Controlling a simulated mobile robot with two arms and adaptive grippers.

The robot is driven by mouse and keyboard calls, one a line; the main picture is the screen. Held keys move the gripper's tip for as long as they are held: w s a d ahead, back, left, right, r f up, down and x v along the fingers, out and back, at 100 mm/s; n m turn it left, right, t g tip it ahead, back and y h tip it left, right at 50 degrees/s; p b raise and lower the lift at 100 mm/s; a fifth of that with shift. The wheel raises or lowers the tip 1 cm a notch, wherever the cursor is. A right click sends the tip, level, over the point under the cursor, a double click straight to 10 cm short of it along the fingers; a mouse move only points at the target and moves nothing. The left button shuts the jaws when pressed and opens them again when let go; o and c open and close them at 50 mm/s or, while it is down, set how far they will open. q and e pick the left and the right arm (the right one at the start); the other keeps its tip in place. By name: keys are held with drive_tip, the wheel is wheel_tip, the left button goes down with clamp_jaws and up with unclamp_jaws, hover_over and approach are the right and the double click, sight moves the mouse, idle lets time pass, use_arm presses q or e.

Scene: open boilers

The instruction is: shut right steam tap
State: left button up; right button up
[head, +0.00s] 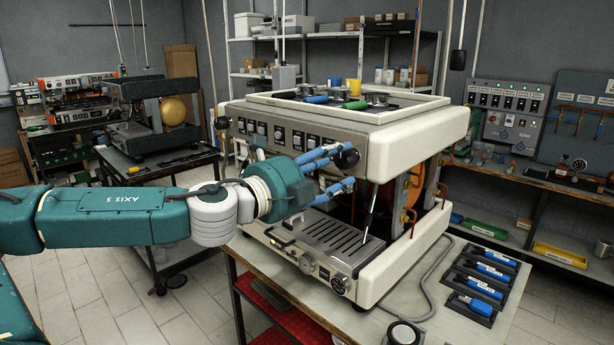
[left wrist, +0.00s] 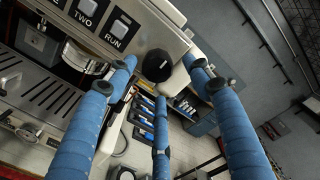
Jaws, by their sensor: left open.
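The right steam tap is a round black knob (head: 346,158) at the right end of the coffee machine's front panel. It also shows near the middle of the left wrist view (left wrist: 158,65), next to the TWO and RUN buttons. My left gripper (head: 340,166) has blue-wrapped fingers and is open, reaching in from the left at the knob. In the left wrist view the fingers (left wrist: 162,80) are spread, with the knob between their tips; I cannot tell whether any finger touches it. A thin steam wand (head: 371,205) hangs below the knob. My right gripper is not seen.
The white-framed coffee machine (head: 420,135) stands on a bench, with a drip tray (head: 322,244) below the panel. Another black knob (head: 222,123) is at the panel's left end. Blue-handled tools (head: 492,270) lie in black holders on the right. A grey hose (head: 425,290) lies on the bench.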

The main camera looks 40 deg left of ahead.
use_arm(q)
drive_tip(key=s, duration=0.8)
drive_tip(key=shift+a, duration=0.3)
drive_tip(key=shift+s, duration=0.1)
